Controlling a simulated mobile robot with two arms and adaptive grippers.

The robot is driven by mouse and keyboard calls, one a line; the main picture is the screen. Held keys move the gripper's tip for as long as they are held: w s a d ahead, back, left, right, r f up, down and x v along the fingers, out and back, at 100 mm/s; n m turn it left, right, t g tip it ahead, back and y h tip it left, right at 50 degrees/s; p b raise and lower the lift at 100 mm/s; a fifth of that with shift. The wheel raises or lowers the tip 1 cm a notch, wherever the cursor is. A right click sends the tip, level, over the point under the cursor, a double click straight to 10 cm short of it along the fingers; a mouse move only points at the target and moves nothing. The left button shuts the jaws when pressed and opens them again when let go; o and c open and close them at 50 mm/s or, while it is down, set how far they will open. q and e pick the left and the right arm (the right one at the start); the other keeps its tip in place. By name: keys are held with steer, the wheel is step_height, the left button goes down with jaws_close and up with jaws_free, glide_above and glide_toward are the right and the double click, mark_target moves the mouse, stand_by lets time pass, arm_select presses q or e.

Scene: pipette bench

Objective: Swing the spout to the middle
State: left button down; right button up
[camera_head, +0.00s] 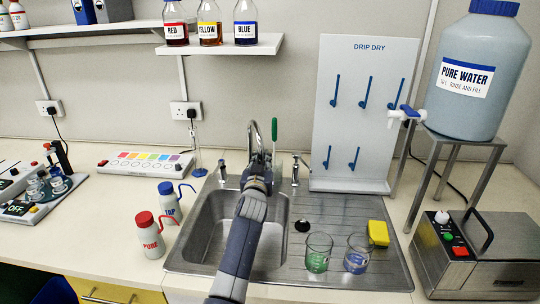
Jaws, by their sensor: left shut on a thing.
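The metal spout (250,127) rises in an arch behind the sink (212,222). My left gripper (259,160) is at the spout, shut on it, with my forearm reaching over the basin from the front. The gripper hides the lower part of the spout and most of its tip. The gripper is over the right part of the basin's back edge. Small tap handles stand on each side, one at the left (222,172) and one at the right (296,170). My right gripper is not in view.
A green-handled brush (274,130) stands close behind the gripper. Two beakers, one green (318,252) and one blue (357,254), and a yellow sponge (378,232) are on the drainer. Wash bottles (149,236) stand left of the sink. A drip-dry board (352,110) stands behind.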

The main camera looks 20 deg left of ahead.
arm_select(q)
steer(key=s+a+p, duration=0.2)
steer(key=a, duration=0.4)
steer(key=shift+s+f, duration=0.3)
steer(key=shift+s, duration=0.1)
steer(key=c, duration=1.6)
jaws_free()
steer(key=shift+s, duration=0.1)
steer(key=shift+o, duration=0.4)
steer(key=shift+s+a+r, duration=0.1)
steer(key=shift+s+r, duration=0.05)
steer(key=shift+r, duration=0.1)
